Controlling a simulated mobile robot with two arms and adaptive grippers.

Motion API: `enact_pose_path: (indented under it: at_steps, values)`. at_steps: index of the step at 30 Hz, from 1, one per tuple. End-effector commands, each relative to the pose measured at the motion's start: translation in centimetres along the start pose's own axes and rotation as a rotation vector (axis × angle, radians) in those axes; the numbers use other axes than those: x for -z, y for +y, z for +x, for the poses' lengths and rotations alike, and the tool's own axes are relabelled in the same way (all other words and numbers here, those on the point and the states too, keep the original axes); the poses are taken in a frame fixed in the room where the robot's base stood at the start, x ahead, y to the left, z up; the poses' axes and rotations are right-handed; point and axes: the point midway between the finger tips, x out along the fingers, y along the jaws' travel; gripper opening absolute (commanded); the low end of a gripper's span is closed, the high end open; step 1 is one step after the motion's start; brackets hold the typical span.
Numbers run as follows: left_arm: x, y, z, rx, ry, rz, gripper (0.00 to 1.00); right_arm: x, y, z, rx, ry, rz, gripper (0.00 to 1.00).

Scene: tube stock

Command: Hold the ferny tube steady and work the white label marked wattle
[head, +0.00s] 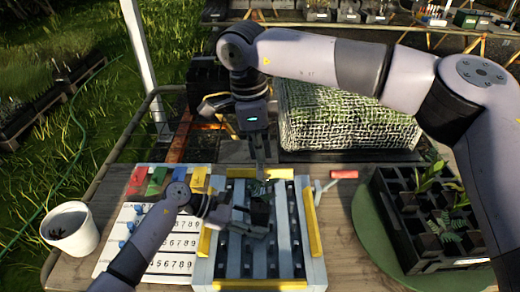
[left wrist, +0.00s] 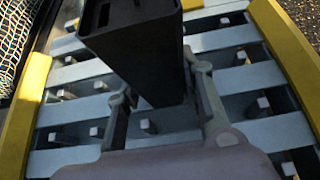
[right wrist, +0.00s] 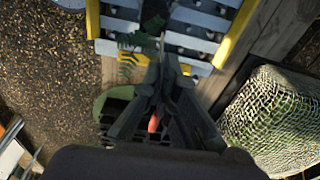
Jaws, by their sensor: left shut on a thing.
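My left gripper (head: 243,222) is shut around a black square tube (head: 259,212) above the slatted rack. In the left wrist view its fingers (left wrist: 160,95) sit on both sides of the tube (left wrist: 140,45), which looks slightly tilted there. Green ferny leaves (head: 261,188) show at the tube's top; they also show in the right wrist view (right wrist: 130,55). My right gripper (head: 260,172) points down just above the leaves. Its fingertips (right wrist: 163,62) look close together; whether they touch or hold anything is unclear. I cannot make out a white label marked wattle.
The slatted rack (head: 312,222) has yellow edge strips. Left of it lie a white numbered board (head: 120,240) with coloured tags and a white bucket (head: 70,230). On the right, a black tray (head: 395,225) of plants stands on a green disc (head: 365,225). A mesh-covered block (head: 345,115) stands behind.

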Motion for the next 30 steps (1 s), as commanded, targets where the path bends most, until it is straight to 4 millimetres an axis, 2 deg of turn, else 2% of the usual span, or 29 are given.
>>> enact_pose_path:
  at_steps: [13, 25, 30]
  values:
    - [0.0, 0.0, 0.0, 0.0, 0.001, 0.0, 0.19, -0.1, -0.1, 0.7, -0.003, 0.004, 0.002, 0.0]
    - [0.0, 0.0, 0.0, 0.0, 0.001, 0.0, 0.19, -0.4, 0.0, 2.9, -0.004, 0.004, 0.002, 0.0]
    - [0.0, 0.0, 0.0, 0.0, 0.001, 0.0, 0.19, -0.4, -0.1, 3.0, -0.003, 0.003, 0.002, 0.0]
